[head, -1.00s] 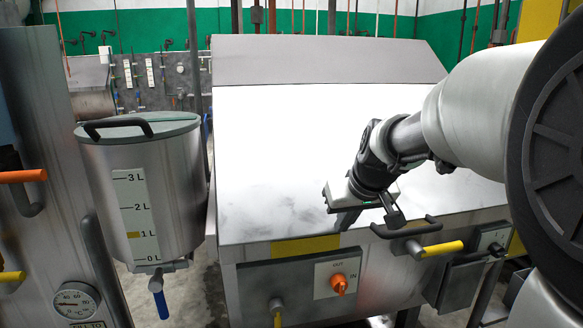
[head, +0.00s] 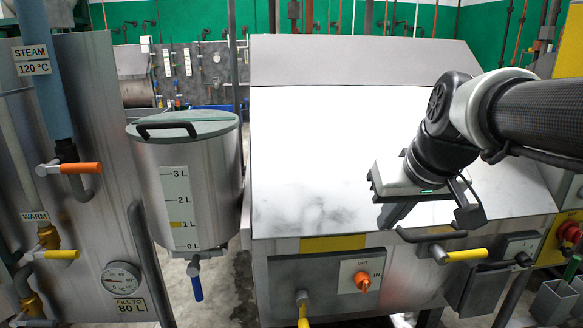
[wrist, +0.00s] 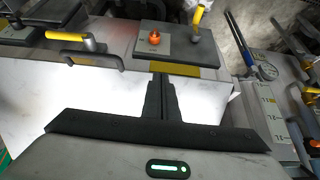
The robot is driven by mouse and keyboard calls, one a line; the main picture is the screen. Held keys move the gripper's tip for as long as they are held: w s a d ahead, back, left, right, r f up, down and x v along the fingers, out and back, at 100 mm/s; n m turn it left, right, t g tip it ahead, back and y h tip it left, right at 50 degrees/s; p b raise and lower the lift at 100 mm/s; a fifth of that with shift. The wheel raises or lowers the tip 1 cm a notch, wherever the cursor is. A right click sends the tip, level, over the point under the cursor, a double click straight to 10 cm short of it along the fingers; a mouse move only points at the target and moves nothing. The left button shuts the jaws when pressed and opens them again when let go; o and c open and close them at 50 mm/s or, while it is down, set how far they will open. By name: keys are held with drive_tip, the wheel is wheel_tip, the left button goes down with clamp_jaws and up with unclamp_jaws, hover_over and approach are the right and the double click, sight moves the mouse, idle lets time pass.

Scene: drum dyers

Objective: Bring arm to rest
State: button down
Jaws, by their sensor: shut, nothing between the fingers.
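My gripper (head: 432,215) is at the right of the head view, in front of the sloped metal lid of the drum machine (head: 330,160). In the wrist view, my gripper (wrist: 161,80) has its two dark fingers together with nothing between them. Below the fingers in the head view is the lid's black handle (head: 432,234), with a yellow-handled lever (head: 467,255) beside it. I cannot tell whether the fingers touch the lid; the gripper holds nothing.
A lidded metal tank (head: 190,185) with a litre scale stands left of the machine. Further left is a panel with an orange-handled valve (head: 80,168) and a gauge (head: 122,279). An orange IN/OUT knob (head: 362,281) is on the machine front. A grey container (head: 553,302) stands at lower right.

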drive_tip(key=s+a+f, duration=0.2)
drive_tip(key=s+f, duration=0.1)
drive_tip(key=s, duration=0.4)
drive_tip(key=s+a+f, duration=0.2)
drive_tip(key=s+f, duration=0.2)
drive_tip(key=s, duration=0.3)
wheel_tip(320, 180, up, 19)
drive_tip(key=p, duration=1.8)
drive_tip(key=shift+f+m+g+h+p, duration=0.2)
drive_tip(key=shift+m+g+h+p, duration=0.1)
drive_tip(key=shift+m+g, duration=0.1)
